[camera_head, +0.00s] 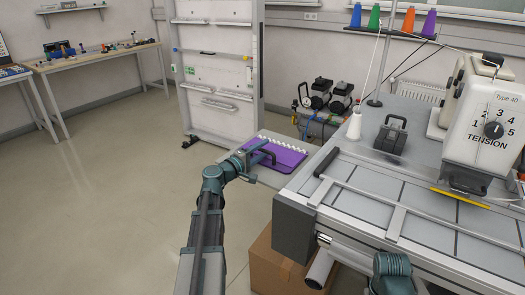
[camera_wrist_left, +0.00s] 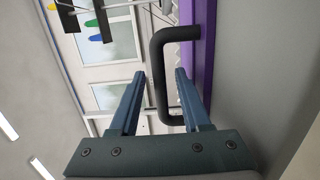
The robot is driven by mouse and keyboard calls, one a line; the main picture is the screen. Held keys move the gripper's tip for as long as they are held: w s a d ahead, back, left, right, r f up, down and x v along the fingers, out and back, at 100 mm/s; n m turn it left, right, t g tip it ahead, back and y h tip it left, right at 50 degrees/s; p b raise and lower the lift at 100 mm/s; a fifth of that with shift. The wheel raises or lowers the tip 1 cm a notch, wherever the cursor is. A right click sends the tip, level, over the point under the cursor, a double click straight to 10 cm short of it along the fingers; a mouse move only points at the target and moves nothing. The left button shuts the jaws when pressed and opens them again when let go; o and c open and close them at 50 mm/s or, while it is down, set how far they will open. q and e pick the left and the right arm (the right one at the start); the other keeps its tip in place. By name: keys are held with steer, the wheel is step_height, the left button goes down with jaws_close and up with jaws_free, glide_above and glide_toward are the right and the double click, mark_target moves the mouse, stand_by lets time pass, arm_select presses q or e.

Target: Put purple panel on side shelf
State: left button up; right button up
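The purple panel (camera_head: 290,160) lies flat on the grey side shelf (camera_head: 268,181) beside the machine table. A black handle (camera_head: 266,148) stands up from the panel. My left gripper (camera_head: 256,160) is at the handle, over the panel's left part. In the left wrist view the gripper (camera_wrist_left: 160,78) is open, its two fingers apart with the bar of the black handle (camera_wrist_left: 157,80) between them. The purple panel (camera_wrist_left: 202,65) shows as a strip behind the right finger. My right gripper is out of view; only part of my right arm shows at the bottom right.
The machine table (camera_head: 400,215) with a tension-dial machine (camera_head: 492,125) stands to the right. A cardboard box (camera_head: 272,268) is below the shelf. A white panel rack (camera_head: 215,70) stands behind. The floor at left is clear.

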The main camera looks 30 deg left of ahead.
arm_select(q)
steer(key=shift+r, duration=0.15)
steer(key=s+a, duration=0.2)
steer(key=s, duration=0.9)
steer(key=shift+s+a, duration=0.2)
steer(key=shift+s, duration=0.2)
